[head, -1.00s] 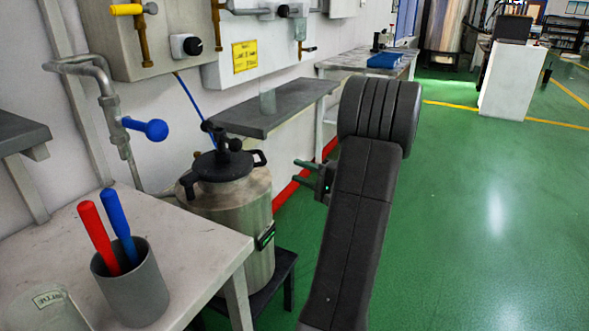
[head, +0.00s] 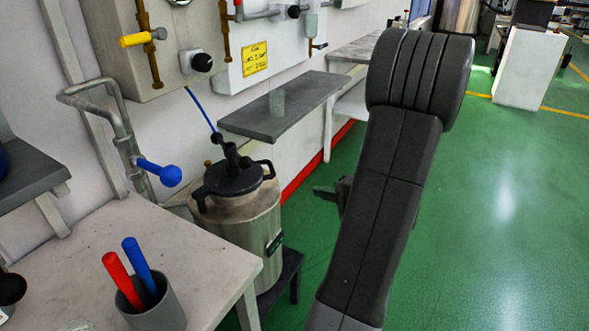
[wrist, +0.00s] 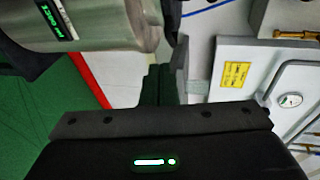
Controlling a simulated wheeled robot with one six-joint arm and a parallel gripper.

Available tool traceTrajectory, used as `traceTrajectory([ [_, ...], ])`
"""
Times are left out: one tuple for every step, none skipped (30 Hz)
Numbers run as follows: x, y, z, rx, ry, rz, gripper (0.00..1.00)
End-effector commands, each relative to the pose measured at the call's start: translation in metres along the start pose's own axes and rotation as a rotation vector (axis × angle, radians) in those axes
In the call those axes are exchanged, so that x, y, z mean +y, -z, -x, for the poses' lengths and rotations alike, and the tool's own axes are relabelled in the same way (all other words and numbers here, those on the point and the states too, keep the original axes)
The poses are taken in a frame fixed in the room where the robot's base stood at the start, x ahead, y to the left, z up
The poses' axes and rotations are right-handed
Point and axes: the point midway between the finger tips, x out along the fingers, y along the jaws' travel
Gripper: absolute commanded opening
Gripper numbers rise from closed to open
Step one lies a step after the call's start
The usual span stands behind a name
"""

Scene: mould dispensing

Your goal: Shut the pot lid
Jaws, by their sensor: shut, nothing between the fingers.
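The metal pot (head: 240,225) stands on a low dark stand. Its black lid (head: 233,177) lies on top and looks roughly level; I cannot tell whether it is fully seated or latched. A black handle with a knob (head: 232,150) rises from the lid. My gripper (head: 320,191) is right of the pot, pointing toward it, apart from it and below the lid's height. In the wrist view my gripper (wrist: 164,72) has its fingers together with nothing between them. The pot's metal side (wrist: 105,25) shows sideways at the top left there; the lid is mostly out of that view.
A pale table (head: 110,240) at the left holds a grey cup (head: 165,312) with a red and a blue stick. A grey wall shelf (head: 285,108) is behind the pot. A blue-ended lever (head: 160,172) sticks out left of the pot.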

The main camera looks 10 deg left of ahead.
Motion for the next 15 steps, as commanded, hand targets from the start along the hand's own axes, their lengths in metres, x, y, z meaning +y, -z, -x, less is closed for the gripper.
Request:
traceTrajectory([
  [0.0,-0.001,-0.002,-0.001,-0.003,0.001,0.0],
  [0.001,-0.001,-0.004,-0.002,-0.003,0.001,0.0],
  [0.002,-0.001,-0.008,-0.002,-0.004,0.002,0.0],
  [0.002,-0.001,-0.012,-0.003,-0.004,0.002,0.0],
  [0.002,-0.002,-0.017,-0.004,-0.003,0.001,0.0],
  [0.002,-0.002,-0.023,-0.004,-0.002,0.001,0.0],
  [0.002,-0.002,-0.029,-0.005,-0.003,0.002,0.0],
  [0.002,-0.002,-0.035,-0.005,-0.003,0.002,0.0],
  [0.002,-0.002,-0.043,-0.005,-0.002,0.001,0.0],
  [0.002,-0.002,-0.05,-0.006,-0.003,0.001,0.0],
  [0.002,-0.002,-0.056,-0.005,-0.003,0.001,0.0],
  [0.002,-0.002,-0.065,-0.006,-0.002,0.002,0.0],
  [0.002,-0.002,-0.071,-0.005,-0.003,0.002,0.0],
  [0.002,-0.002,-0.077,-0.005,-0.002,0.001,0.0],
  [0.002,-0.002,-0.086,-0.006,-0.002,0.0,0.0],
])
